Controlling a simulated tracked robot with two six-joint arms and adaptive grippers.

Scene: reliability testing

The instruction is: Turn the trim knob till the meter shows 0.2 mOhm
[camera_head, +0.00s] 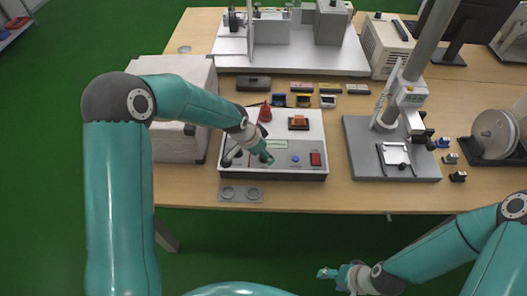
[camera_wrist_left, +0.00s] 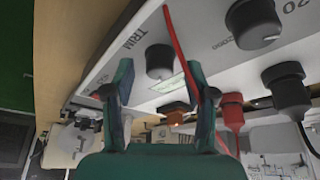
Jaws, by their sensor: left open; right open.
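The meter box (camera_head: 285,170) is a pale panelled unit near the table's front edge. The dark trim knob (camera_wrist_left: 159,62), beside the printed TRIM label, shows in the left wrist view. My left gripper (camera_wrist_left: 160,75) is open, with one finger on each side of the knob in the picture; I cannot tell whether they touch it. In the head view the left gripper (camera_head: 266,157) hangs low over the panel and hides part of it. The greenish meter display (camera_wrist_left: 170,82) is too small to read. My right gripper (camera_head: 328,273) is open and empty, below the table's front edge.
A second dark knob (camera_wrist_left: 258,22), a red terminal (camera_wrist_left: 232,112) and a black terminal (camera_wrist_left: 285,85) stand near the trim knob. A red lead (camera_wrist_left: 178,45) crosses the wrist view. A grey stand (camera_head: 360,165) is right of the box, a light case (camera_head: 180,145) left.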

